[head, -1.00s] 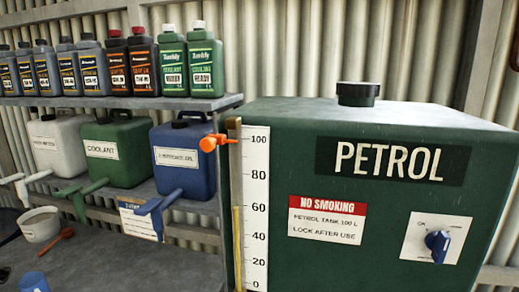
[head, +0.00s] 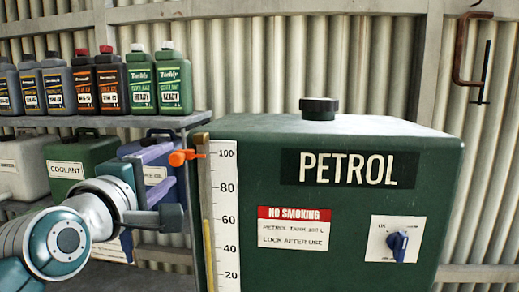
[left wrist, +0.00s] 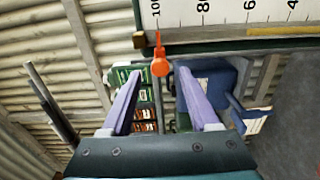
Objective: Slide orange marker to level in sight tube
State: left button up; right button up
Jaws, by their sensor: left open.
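The orange marker (head: 185,157) sits at the sight tube (head: 204,180), about level with the 100 mark on the white scale (head: 226,205). The yellow column (head: 209,255) in the tube tops out near 60. The tube stands at the left edge of the green petrol tank (head: 340,245). My left gripper (head: 168,172) is open just left of the marker, its purple fingers pointing towards the tube. In the left wrist view the marker (left wrist: 160,66) lies between and just beyond the open fingertips (left wrist: 160,80), apart from them as far as I can tell. My right gripper is not in view.
A shelf (head: 90,121) with several bottles is at the upper left. Coolant (head: 80,160) and blue containers (head: 155,172) stand below it, close behind my left gripper. A blue valve knob (head: 397,243) is on the tank front. The space before the tank is free.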

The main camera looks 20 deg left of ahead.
aim_at(174, 161)
pick_arm(q)
jog(key=shift+p+x, duration=0.5)
jog(key=shift+x, duration=1.85)
jog(key=shift+d, duration=0.1)
grip_shut()
